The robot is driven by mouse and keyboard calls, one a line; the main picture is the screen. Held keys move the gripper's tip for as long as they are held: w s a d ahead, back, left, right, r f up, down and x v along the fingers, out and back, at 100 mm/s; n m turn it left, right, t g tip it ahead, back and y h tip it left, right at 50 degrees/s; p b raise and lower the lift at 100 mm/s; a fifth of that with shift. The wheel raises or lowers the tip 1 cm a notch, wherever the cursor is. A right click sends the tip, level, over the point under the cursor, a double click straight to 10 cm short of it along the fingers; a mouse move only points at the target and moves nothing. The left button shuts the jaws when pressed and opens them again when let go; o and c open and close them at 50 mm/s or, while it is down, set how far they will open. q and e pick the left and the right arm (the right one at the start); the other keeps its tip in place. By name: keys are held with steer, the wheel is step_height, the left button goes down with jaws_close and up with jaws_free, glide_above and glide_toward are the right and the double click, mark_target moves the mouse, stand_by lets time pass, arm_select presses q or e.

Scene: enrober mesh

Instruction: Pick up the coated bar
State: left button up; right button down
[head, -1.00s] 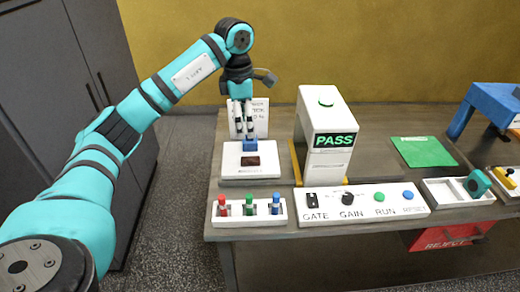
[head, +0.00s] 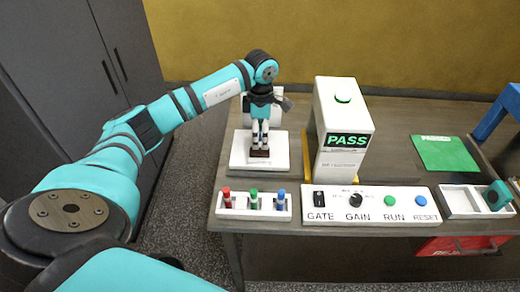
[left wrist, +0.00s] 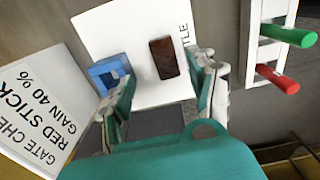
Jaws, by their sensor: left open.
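The coated bar is a small dark brown block (head: 260,153) on a white plate (head: 240,163) in the head view. In the left wrist view the bar (left wrist: 164,58) lies flat on the plate (left wrist: 130,32). My left gripper (head: 260,146) points down over the bar, its fingers covering part of it in the head view. In the left wrist view the left gripper (left wrist: 157,78) is open, with the bar between the finger directions, nearer the right finger. I cannot tell its exact height above the bar. My right gripper is not in view.
A blue block (left wrist: 108,73) sits beside the bar, close to the left finger. A sign card (left wrist: 38,110) stands behind the plate. A rack of coloured sticks (head: 253,206) is in front. A white PASS machine (head: 345,110) stands to the right, with a control panel (head: 370,207) before it.

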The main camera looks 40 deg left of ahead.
mark_target(260, 150)
arm_select(q)
steer(key=f+p, duration=0.2)
steer(key=shift+s+d+f, duration=0.15)
steer(key=shift+s+f, duration=0.15)
steer(key=shift+s, duration=0.1)
step_height(260, 150, down, 2)
steer(key=shift+f+p, duration=0.1)
steer(key=shift+p, duration=0.2)
steer(key=shift+f, duration=0.25)
steer(key=c, duration=0.9)
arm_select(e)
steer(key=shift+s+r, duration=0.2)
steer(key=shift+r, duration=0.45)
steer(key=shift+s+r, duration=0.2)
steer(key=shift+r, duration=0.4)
arm_select(q)
steer(key=shift+r, duration=0.15)
